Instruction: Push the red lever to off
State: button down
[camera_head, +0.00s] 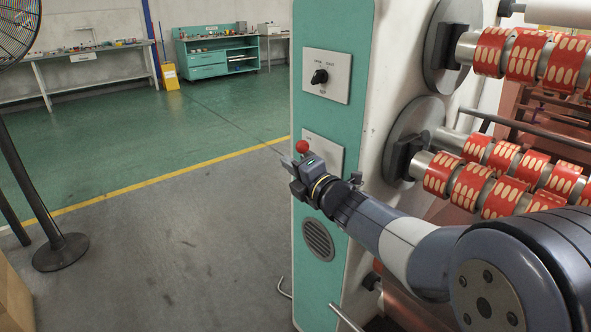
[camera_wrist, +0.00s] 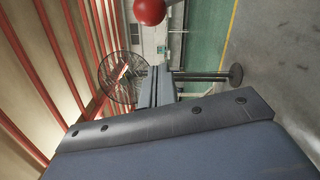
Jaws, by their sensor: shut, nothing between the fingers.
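The red lever's round knob (camera_head: 302,146) shows in the head view in front of a pale plate (camera_head: 325,152) on the machine's green panel. Most of its shaft and the plate's lower part are hidden behind my gripper. My gripper (camera_head: 279,152) is shut and empty, just left of the knob and close to it. Whether they touch cannot be told. In the wrist view the red knob (camera_wrist: 150,11) is at the top edge, with a short piece of shaft to its right. The gripper fingers (camera_wrist: 163,86) point away from the camera below the knob.
A second plate with a black rotary knob (camera_head: 320,77) sits above the lever. Rollers with red tape (camera_head: 470,185) stick out on the right. A round vent (camera_head: 318,240) lies below. A fan stand (camera_head: 60,252) stands at left. The floor between is clear.

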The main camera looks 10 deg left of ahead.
jog(key=v, duration=1)
